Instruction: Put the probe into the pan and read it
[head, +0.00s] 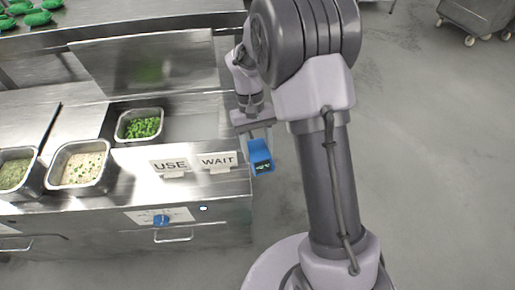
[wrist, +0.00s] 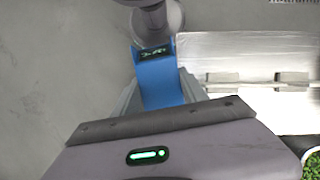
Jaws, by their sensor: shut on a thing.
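The blue probe (head: 260,152) has a small dark display with green characters too small to read. My gripper (head: 257,134) is shut on it and holds it up at the right end of the steel counter, right of the WAIT sign. The probe also shows in the wrist view (wrist: 160,82), between the fingers; its tip is hidden. A steel pan of pale rice with green bits (head: 54,182) sits in the counter at the left, well away from the probe. Another pan with green food (head: 118,135) is behind it, and a third with greenish grain (head: 38,185) is at the left edge.
A USE sign (head: 170,165) and a WAIT sign (head: 217,161) stand on the counter (head: 130,190) between the pans and my gripper. Green items (head: 38,18) lie on a back surface.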

